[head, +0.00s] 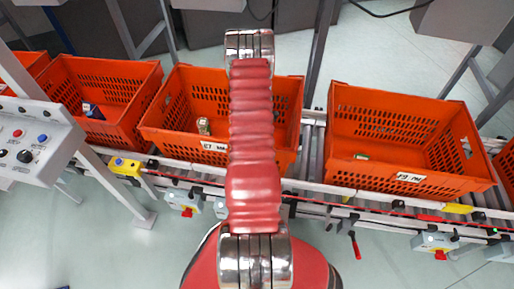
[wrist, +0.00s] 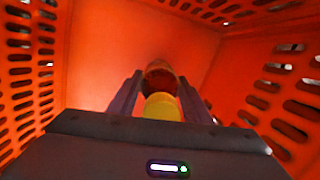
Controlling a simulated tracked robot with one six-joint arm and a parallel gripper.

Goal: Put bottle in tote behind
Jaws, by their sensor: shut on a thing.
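In the wrist view my gripper (wrist: 160,88) is shut on a bottle (wrist: 161,106), its two dark fingers on either side. The bottle has a yellow near part and a dark reddish-brown part beyond. The orange walls of a tote (wrist: 110,45) surround them. The bottle's far end and any contact with the tote floor are unclear. In the head view my red arm reaches over the middle orange tote (head: 180,97); my gripper and the bottle are hidden behind the arm. Which tote the task calls the one behind cannot be told.
A small pale item (head: 204,126) lies in the middle tote. The right tote (head: 420,175) holds a small item (head: 361,156) near its front wall. The left tote (head: 125,80) holds a blue-and-dark item (head: 93,111). A roller conveyor (head: 312,150) and a control panel (head: 30,130) are close by.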

